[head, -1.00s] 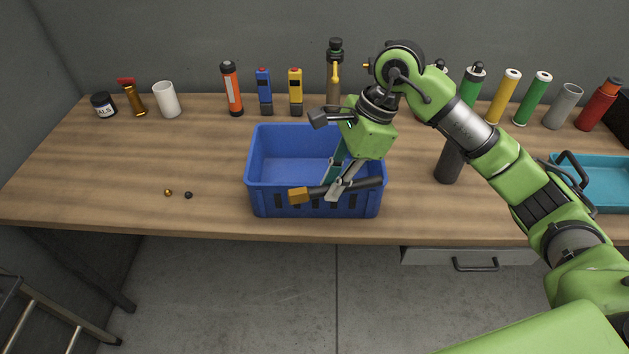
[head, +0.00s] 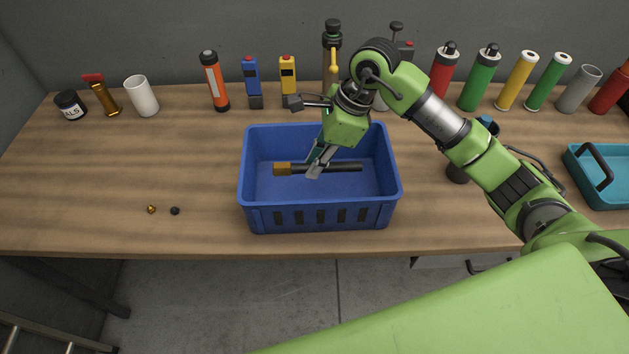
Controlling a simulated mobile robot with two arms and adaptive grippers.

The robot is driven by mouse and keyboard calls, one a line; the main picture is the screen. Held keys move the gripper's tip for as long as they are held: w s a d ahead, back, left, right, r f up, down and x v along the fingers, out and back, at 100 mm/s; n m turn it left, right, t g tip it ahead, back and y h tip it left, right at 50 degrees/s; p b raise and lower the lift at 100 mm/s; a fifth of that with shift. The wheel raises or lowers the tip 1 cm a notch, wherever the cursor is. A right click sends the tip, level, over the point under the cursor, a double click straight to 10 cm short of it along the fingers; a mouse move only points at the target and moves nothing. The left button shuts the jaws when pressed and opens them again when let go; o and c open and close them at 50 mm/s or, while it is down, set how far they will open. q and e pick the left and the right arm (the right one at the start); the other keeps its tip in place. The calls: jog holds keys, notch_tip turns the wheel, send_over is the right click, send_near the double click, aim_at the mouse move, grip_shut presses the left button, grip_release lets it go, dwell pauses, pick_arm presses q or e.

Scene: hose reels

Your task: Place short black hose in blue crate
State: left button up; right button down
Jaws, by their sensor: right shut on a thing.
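The short black hose (head: 342,168) has a brass-coloured end fitting (head: 283,169) on its left. It lies level within the outline of the blue crate (head: 318,216), inside its walls. My right gripper (head: 316,168) reaches down into the crate from above and is shut on the hose near its middle. I cannot tell whether the hose touches the crate floor. The crate stands on the wooden table and holds nothing else that I can see. My left gripper is not in view.
Bottles, canisters and a white cup (head: 142,95) line the back of the table (head: 90,170). A teal tray (head: 603,178) with a dark handle is at the right. Two small round pieces (head: 151,209) lie left of the crate. The left tabletop is mostly clear.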

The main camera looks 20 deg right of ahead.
aim_at(310, 192)
notch_tip(310, 192, down, 3)
jog(key=shift+r+p, duration=0.1)
jog(key=shift+p, duration=0.2)
jog(key=shift+f, duration=0.4)
jog(key=shift+f+p, duration=0.55)
jog(key=shift+f, duration=1.4)
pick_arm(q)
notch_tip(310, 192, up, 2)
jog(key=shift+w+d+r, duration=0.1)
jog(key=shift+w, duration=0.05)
pick_arm(e)
jog(key=shift+f, duration=0.15)
jog(key=c, duration=1.9)
grip_release()
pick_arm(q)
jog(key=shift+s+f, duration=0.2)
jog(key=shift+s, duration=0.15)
